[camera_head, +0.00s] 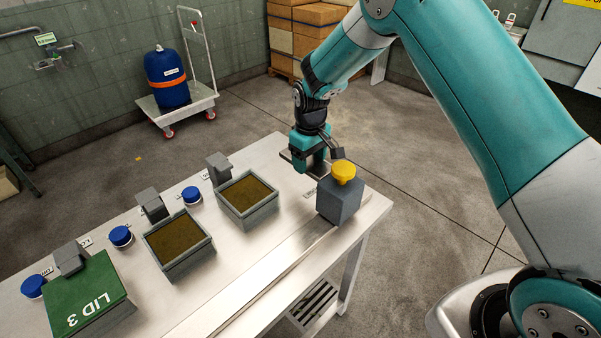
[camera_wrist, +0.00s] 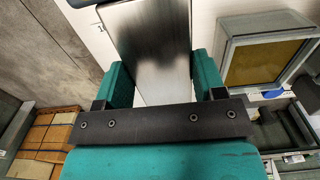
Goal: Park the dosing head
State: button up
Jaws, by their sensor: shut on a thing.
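A dark grey block with a yellow knob (camera_head: 340,197), which looks like the dosing head, stands upright at the right end of the rail on the steel table. My gripper (camera_head: 312,166) is just behind and left of it, low over the table's back right part. In the wrist view its teal fingers (camera_wrist: 160,85) are on both sides of a brushed-metal piece (camera_wrist: 152,45), shut on it. I cannot tell whether this metal piece is joined to the grey block. The fingertips are partly hidden in the head view.
The steel table (camera_head: 262,262) carries two open grey bins with brown contents, (camera_head: 178,243) and (camera_head: 247,199), and a bin under a green "LID 3" (camera_head: 92,290). Blue caps and grey blocks line the back edge. A trolley (camera_head: 178,110) with a blue drum stands behind.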

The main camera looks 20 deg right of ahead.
jog(key=shift+w+d+r, duration=0.1)
jog(key=shift+w+d, duration=0.35)
jog(key=shift+d, duration=0.35)
jog(key=shift+w+d+f, duration=0.1)
jog(key=shift+w+d, duration=0.35)
jog(key=shift+d, duration=0.4)
jog(key=shift+w+d+r, duration=0.1)
jog(key=shift+w+d, duration=0.35)
jog(key=shift+d, duration=0.35)
jog(key=o, duration=1.3)
jog(key=shift+w+d, duration=0.1)
jog(key=shift+d, duration=0.05)
notch_tip(320, 180, up, 17)
jog(key=b, duration=0.3)
jog(key=shift+r, duration=0.15)
